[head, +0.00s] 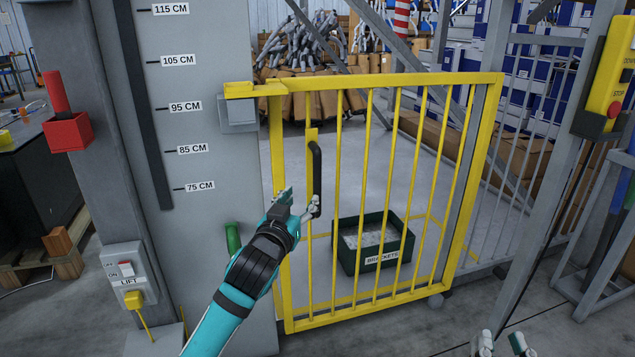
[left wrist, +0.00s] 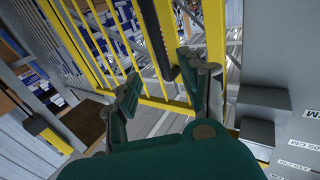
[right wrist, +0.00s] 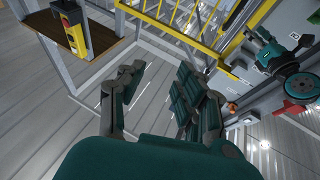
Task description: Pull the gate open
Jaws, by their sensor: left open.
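The yellow barred gate (head: 400,81) stands across the opening beside the grey column and looks shut. Its black vertical handle (head: 316,172) is on the gate's left side. My left gripper (head: 300,205) is open just at the lower part of the handle. In the left wrist view, the handle (left wrist: 154,38) shows between the spread fingers of my left gripper (left wrist: 155,80); I cannot tell whether they touch it. My right gripper (head: 503,344) is low at the bottom right, away from the gate. The right wrist view shows its fingers (right wrist: 158,85) spread and empty.
A green bin labelled BRACKETS (head: 345,262) stands on the floor behind the gate. The grey column (head: 215,180) with height marks is left of the gate, with a lift switch box (head: 125,272). A yellow control box (head: 609,75) hangs at the right. The floor before the gate is mostly clear.

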